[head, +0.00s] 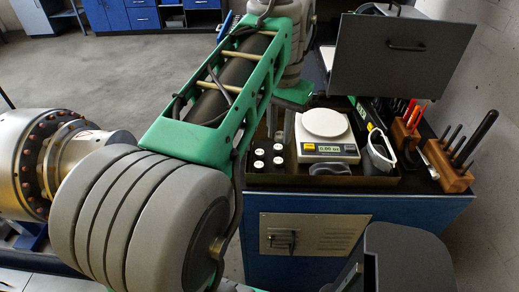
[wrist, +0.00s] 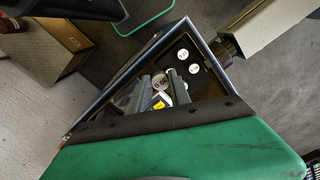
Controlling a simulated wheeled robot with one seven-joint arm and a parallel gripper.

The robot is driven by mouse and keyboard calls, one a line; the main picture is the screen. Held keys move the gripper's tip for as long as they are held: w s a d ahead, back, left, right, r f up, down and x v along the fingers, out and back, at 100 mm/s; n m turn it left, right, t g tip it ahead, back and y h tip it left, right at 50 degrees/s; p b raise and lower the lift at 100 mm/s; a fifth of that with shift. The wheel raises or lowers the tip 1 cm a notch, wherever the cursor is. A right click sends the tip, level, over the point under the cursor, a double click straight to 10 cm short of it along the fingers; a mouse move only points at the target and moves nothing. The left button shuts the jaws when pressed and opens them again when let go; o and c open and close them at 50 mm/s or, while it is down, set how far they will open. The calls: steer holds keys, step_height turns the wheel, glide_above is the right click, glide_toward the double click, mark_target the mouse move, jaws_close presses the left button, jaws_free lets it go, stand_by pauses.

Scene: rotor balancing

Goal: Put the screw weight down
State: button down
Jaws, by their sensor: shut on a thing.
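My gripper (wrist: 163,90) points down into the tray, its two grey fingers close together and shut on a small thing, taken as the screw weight. The fingers mostly hide it, and I cannot make out its shape. A small pale patch with dark marks shows between the fingertips in the wrist view; I cannot tell if it is the weight or the scale's display. In the head view my gripper (head: 284,128) is partly behind my green arm link, left of the white scale (head: 330,150). The scale's round pan (head: 325,123) looks empty and its display is lit.
Safety glasses (head: 380,152) lie right of the scale. Wooden tool racks (head: 446,167) and a grey panel (head: 400,55) stand right and behind.

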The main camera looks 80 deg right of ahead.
steer(key=shift+s, duration=0.35)
steer(key=w+d+f+p, duration=0.3)
steer(key=w+d+f, duration=0.15)
steer(key=d, duration=0.25)
glide_above(260, 146)
step_height(260, 146, down, 5)
steer(key=shift+s+a+r+p, duration=0.1)
steer(key=shift+s+p, duration=0.05)
steer(key=shift+p, duration=0.15)
steer(key=f, duration=0.3)
steer(key=shift+d+f, duration=0.25)
steer(key=shift+f, duration=0.05)
steer(key=shift+f, duration=0.2)
steer(key=c, duration=1.5)
jaws_free()
